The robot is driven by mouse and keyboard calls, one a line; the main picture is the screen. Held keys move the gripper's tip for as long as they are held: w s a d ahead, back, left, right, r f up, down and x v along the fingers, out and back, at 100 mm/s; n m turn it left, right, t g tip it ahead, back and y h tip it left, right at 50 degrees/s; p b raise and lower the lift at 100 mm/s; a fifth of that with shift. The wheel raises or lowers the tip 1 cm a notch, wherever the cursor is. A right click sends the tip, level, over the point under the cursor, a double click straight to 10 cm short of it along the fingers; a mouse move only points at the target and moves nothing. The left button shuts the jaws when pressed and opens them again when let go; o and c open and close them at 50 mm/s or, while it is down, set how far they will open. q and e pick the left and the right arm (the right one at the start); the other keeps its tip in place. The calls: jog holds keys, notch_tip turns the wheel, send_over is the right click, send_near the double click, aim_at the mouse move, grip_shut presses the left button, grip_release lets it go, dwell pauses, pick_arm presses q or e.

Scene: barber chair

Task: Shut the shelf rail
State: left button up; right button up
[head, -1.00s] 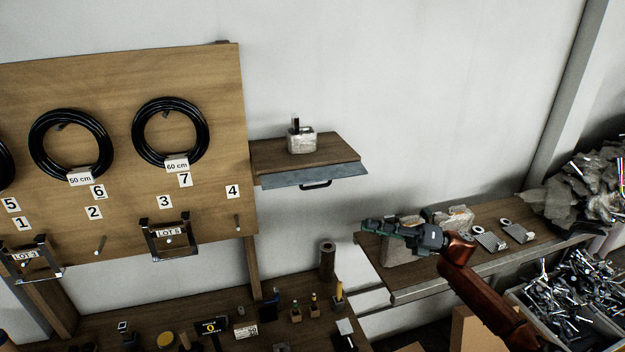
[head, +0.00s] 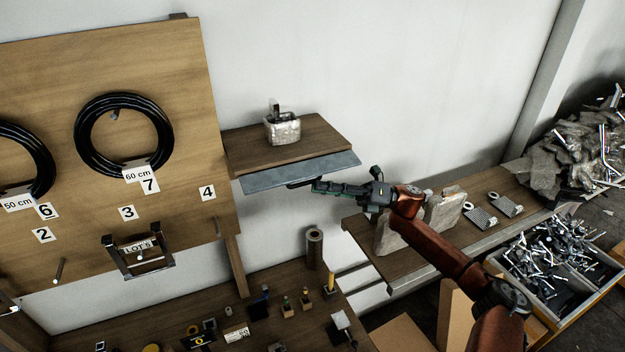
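The shelf rail (head: 300,171) is a grey-blue flat panel along the front edge of a small wooden wall shelf (head: 315,138). It slopes outward and down from the shelf. Its black handle (head: 298,184) sits at the lower edge, partly hidden by my fingers. My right gripper (head: 318,187) comes in from the right, with its dark green fingertips at or very near the right end of the handle. I cannot tell whether they touch it. The fingers are seen edge-on, so their opening does not show. My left gripper is out of view.
A stone-like holder (head: 282,130) stands on the shelf. A wooden pegboard (head: 110,150) with black hose coils is at the left. Below are a workbench with small tools and a side table (head: 478,228) with stone blocks. Bare wall lies above the arm.

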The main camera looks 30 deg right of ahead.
aim_at(311, 182)
jog(key=shift+w+a+r+p, duration=0.2)
jog(key=shift+w+a, duration=0.35)
jog(key=shift+a, duration=0.05)
jog(key=shift+w+a+r+p, duration=0.15)
jog(key=shift+w+a, duration=0.4)
jog(key=shift+s+a+r, duration=0.2)
jog(key=shift+s+a, duration=0.15)
jog(key=shift+a, duration=0.1)
jog(key=shift+w+d+f, duration=0.1)
jog(key=shift+w+f, duration=0.05)
jog(key=shift+w, duration=0.05)
jog(key=shift+c, duration=0.3)
jog(key=shift+s, duration=0.1)
grip_shut()
